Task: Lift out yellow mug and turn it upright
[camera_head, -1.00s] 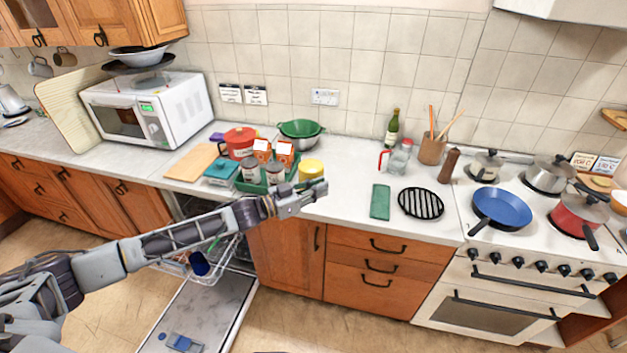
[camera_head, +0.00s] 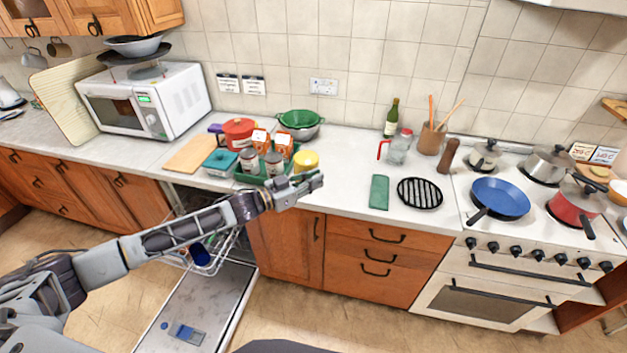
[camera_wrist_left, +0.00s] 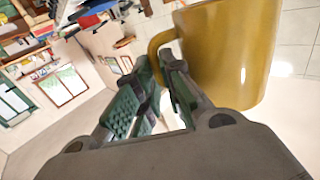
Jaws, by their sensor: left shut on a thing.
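The yellow mug (camera_head: 305,159) shows at the front of the counter, just above my left gripper (camera_head: 316,181) in the head view. In the left wrist view the mug (camera_wrist_left: 228,50) is large and close, at the upper right. Its handle (camera_wrist_left: 158,45) runs down to the fingers of my left gripper (camera_wrist_left: 165,95), which is shut on it. I cannot tell from the head view whether the mug's mouth faces up or down. My right gripper is not in view.
The open dishwasher has a rack with a blue item (camera_head: 200,254) in it, below my left arm. A green tray (camera_head: 248,178) with jars and orange cartons stands left of the mug. Counter right of it is clear up to a green cloth (camera_head: 379,192) and black trivet (camera_head: 420,193).

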